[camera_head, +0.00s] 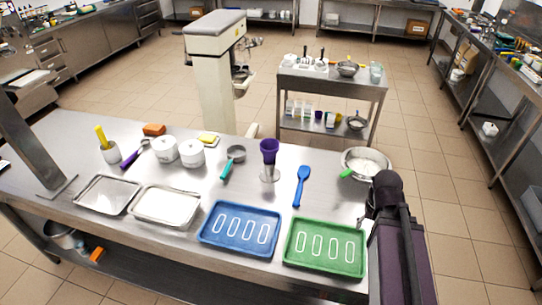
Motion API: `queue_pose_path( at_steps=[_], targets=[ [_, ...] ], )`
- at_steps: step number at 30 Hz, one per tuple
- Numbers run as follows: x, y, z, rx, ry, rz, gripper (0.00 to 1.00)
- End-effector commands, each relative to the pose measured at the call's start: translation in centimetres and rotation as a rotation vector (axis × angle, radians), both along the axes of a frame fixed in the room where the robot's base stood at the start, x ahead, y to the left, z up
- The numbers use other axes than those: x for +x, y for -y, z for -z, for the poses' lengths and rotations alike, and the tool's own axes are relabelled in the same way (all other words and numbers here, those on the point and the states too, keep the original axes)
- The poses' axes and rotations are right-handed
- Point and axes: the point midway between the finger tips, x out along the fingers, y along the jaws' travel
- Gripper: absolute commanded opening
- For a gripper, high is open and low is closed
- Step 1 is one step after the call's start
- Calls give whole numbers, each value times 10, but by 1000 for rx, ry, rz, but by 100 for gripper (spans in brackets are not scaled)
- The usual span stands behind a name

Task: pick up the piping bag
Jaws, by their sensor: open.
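The piping bag (269,148) appears to be the purple, cone-shaped thing with a wide open top. It stands upright in a clear or metallic holder (268,176) near the middle of the steel table (325,172). Its lower part is hard to make out. My dark arm (387,188) rises at the table's right end, to the right of the bag and well apart from it. My gripper cannot be made out in this view.
Blue (205,231) and green (290,252) trays lie in front. A metal bowl (366,155) is at right, white pots (192,154) at left. A utensil cart (332,85) stands behind.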

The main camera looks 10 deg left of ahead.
Motion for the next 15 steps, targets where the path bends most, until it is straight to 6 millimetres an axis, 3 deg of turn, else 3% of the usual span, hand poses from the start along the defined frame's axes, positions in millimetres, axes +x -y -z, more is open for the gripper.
queue_pose_path(
  at_steps=[9,13,15],
  targets=[
    [0,0,0,0,0,0,67],
    [1,0,1,-3,1,-6,100],
    [3,-1,3,-12,3,-21,100]
  ],
)
